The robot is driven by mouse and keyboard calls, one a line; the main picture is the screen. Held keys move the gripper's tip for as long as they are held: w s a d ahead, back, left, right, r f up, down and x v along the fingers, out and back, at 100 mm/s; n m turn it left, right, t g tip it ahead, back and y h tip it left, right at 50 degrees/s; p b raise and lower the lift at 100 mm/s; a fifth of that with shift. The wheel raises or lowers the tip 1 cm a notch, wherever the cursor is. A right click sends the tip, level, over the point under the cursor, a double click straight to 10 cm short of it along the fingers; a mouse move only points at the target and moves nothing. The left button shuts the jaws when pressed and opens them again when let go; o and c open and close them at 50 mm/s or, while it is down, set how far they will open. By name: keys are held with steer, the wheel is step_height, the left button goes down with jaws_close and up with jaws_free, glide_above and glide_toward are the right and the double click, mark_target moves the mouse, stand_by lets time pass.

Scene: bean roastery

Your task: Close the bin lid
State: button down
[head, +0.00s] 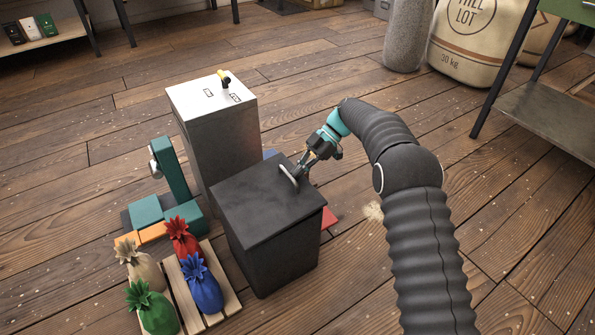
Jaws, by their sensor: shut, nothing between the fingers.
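The bin (272,256) is a dark box standing on the wooden floor in the head view. Its dark lid (255,212) lies flat over the top and looks shut. A light handle (288,177) is on the lid near its far right edge. My gripper (298,178) is shut, with its fingertips at the handle. I cannot tell whether they touch it. Nothing shows between the fingers.
A tall metal cabinet (222,143) with a white top stands behind the bin. A wooden pallet (219,285) with several coloured sacks is at the front left, beside a teal machine (172,172). A red thing (329,219) lies right of the bin. Floor is open at right.

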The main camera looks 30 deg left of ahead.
steer(key=shift+r, duration=0.1)
steer(key=r, duration=0.2)
steer(key=r+p, duration=0.1)
steer(key=r, duration=0.1)
steer(key=shift+w+d, duration=0.2)
steer(key=shift+w, duration=0.2)
steer(key=w+d+r+p, duration=0.1)
steer(key=w+d+p, duration=0.2)
steer(key=w+p, duration=0.3)
steer(key=shift+w+d+r, duration=0.2)
steer(key=shift+w+d, duration=0.2)
steer(key=shift+w, duration=0.85)
